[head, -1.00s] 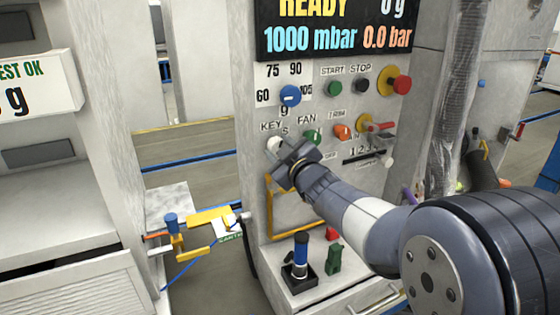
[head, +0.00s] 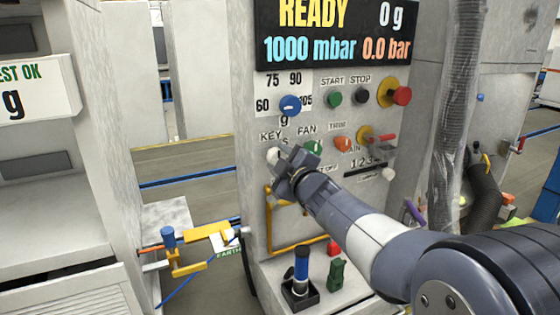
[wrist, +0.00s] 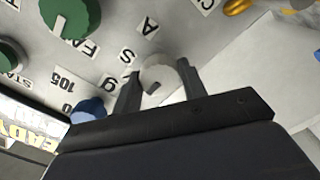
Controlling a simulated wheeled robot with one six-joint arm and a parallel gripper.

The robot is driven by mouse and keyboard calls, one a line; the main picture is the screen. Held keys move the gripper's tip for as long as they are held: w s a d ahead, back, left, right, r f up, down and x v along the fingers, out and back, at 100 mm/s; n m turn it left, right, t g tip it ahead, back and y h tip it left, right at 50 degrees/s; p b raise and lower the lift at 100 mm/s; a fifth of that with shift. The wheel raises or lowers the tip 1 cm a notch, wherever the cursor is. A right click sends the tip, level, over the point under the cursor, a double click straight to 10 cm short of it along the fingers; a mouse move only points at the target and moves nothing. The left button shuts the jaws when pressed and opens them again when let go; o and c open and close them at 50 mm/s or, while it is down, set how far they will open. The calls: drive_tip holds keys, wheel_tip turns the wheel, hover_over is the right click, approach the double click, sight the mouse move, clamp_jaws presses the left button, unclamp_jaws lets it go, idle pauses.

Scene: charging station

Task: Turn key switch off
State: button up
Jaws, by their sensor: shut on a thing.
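The key switch (head: 273,155) is a pale round knob under the KEY label, at the lower left of the panel (head: 325,110). My gripper (head: 280,158) reaches it from the lower right and is shut on it. In the wrist view the key switch (wrist: 160,75) sits between the two dark fingers of my gripper (wrist: 158,88). A dark slot shows on its face. The fingers and gripper body hide part of the switch and the lettering around it.
A green fan knob (head: 312,148) sits close to the right of the key switch, and a blue dial (head: 290,105) sits above it. A yellow pipe (head: 268,215) runs below. A black and blue lever (head: 301,268) stands on the ledge.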

drive_tip(key=o, duration=1)
drive_tip(key=shift+c, duration=0.2)
drive_tip(key=v, duration=1)
drive_tip(key=shift+s+d+p, duration=0.15)
drive_tip(key=shift+s+p, duration=0.25)
drive_tip(key=shift+p, duration=0.05)
drive_tip(key=x, duration=1.1)
drive_tip(key=shift+b, duration=0.45)
drive_tip(key=shift+s, duration=0.1)
